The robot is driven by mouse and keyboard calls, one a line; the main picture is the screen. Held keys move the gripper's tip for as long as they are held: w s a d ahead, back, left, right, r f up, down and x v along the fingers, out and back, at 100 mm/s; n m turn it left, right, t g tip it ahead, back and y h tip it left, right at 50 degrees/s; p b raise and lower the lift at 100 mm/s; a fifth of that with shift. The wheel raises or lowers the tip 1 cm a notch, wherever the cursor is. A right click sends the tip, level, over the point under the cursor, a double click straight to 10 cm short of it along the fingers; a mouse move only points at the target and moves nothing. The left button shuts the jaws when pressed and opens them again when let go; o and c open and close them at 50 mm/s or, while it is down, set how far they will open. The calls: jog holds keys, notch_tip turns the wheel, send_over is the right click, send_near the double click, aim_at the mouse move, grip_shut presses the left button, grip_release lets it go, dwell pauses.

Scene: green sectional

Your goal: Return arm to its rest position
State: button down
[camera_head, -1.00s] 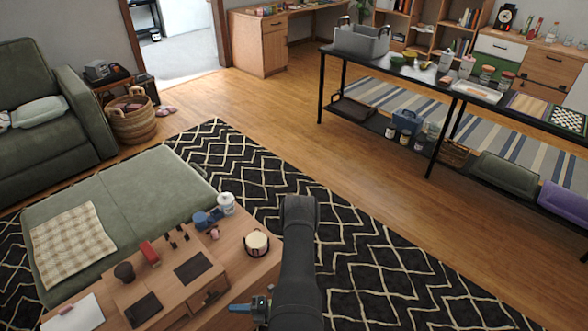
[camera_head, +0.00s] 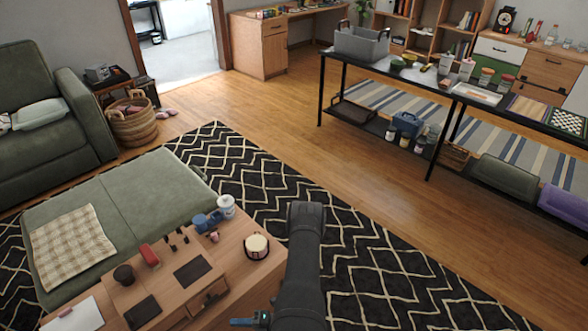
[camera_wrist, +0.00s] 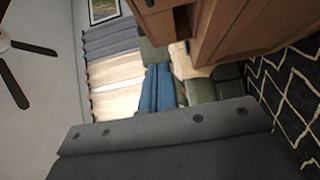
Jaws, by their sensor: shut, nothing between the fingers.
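My gripper (camera_head: 234,321) shows only partly at the bottom edge of the head view, low beside the front of the wooden table (camera_head: 262,285). Its blue fingers point left and its body is cut off by the frame. In the wrist view the two blue fingers of my gripper (camera_wrist: 158,70) lie side by side, shut, with nothing seen between them. My dark arm rises at the bottom middle of the head view, over the patterned rug (camera_head: 375,285).
The wooden table close on the left carries a white candle (camera_head: 256,245), a blue mug (camera_head: 203,223), a white canister (camera_head: 226,206) and a dark cup (camera_head: 124,274). A green ottoman (camera_head: 140,190) stands behind it. A long black table (camera_head: 425,75) is at right. The rug right of my arm is clear.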

jog(key=s+d, duration=0.5)
jog(key=d, duration=0.3)
jog(key=shift+s+d, duration=0.3)
jog(key=shift+a, duration=0.1)
dwell(1.2)
jog(key=w+a, duration=0.6)
jog(key=a, duration=0.3)
jog(key=shift+w+a, duration=0.3)
jog(key=shift+w, duration=0.1)
dwell(0.5)
